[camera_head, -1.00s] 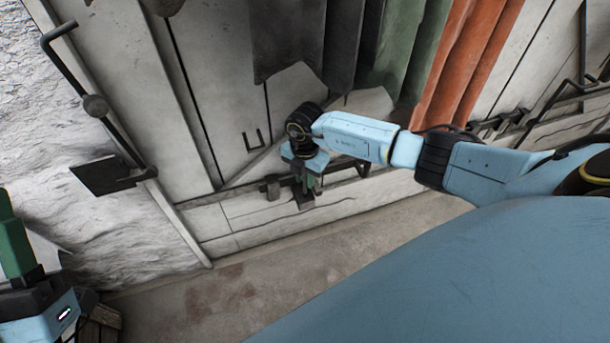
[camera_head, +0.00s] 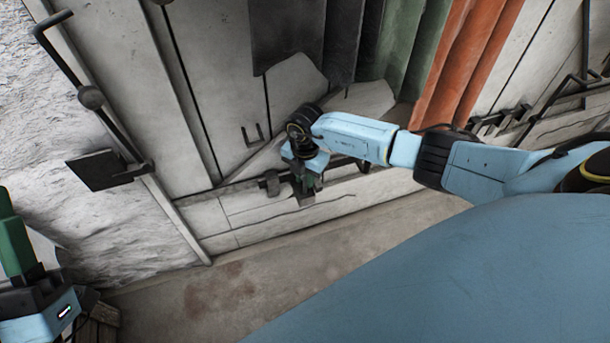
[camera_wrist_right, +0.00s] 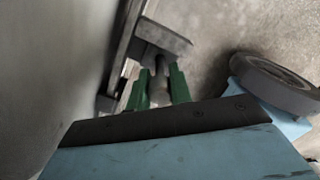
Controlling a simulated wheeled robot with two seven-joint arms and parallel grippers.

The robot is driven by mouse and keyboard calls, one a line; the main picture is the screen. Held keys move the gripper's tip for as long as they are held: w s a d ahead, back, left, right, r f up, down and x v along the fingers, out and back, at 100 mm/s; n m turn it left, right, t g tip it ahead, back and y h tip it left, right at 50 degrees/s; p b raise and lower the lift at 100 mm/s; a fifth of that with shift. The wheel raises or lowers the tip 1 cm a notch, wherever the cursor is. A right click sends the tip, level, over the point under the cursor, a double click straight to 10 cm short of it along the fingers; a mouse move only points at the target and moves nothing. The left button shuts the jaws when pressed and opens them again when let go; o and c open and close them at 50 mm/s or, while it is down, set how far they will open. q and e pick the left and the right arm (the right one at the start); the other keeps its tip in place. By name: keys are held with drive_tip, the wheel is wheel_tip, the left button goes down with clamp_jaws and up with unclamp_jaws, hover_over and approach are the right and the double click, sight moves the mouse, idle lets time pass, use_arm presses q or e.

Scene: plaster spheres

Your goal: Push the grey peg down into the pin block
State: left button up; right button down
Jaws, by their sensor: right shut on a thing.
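In the right wrist view the grey peg (camera_wrist_right: 160,68) stands between the green fingers of my right gripper (camera_wrist_right: 160,84), which is shut on it. The grey pin block (camera_wrist_right: 165,38) lies just beyond the fingertips, at the peg's far end. How deep the peg sits in it cannot be told. In the head view my right gripper (camera_head: 310,180) is low against the pale wall, with a dark block-like shape at its tip; the peg is hidden there. My left gripper (camera_head: 15,245) shows only partly at the lower left edge, with one green finger visible.
A dark rail (camera_head: 235,185) with brackets runs along the pale wall. A bent bar with a dark plate (camera_head: 98,170) is fixed at the left. Grey, green and orange cloths (camera_head: 450,70) hang above. The floor (camera_head: 235,290) below is clear; a wooden crate (camera_head: 97,325) stands at the lower left.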

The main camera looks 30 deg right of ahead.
drive_tip(key=shift+f+b, duration=0.7)
drive_tip(key=shift+f, duration=0.4)
drive_tip(key=c, duration=1.2)
unclamp_jaws()
drive_tip(key=shift+s+d, duration=0.1)
drive_tip(key=r+p, duration=0.2)
drive_tip(key=shift+d+r+p, duration=0.2)
drive_tip(key=shift+r+p, duration=0.1)
drive_tip(key=shift+p, duration=0.1)
drive_tip(key=shift+a+r+p, duration=0.2)
drive_tip(key=shift+r+p, duration=0.6)
drive_tip(key=shift+p, duration=0.05)
drive_tip(key=shift+a+f, duration=0.1)
drive_tip(key=shift+a, duration=0.1)
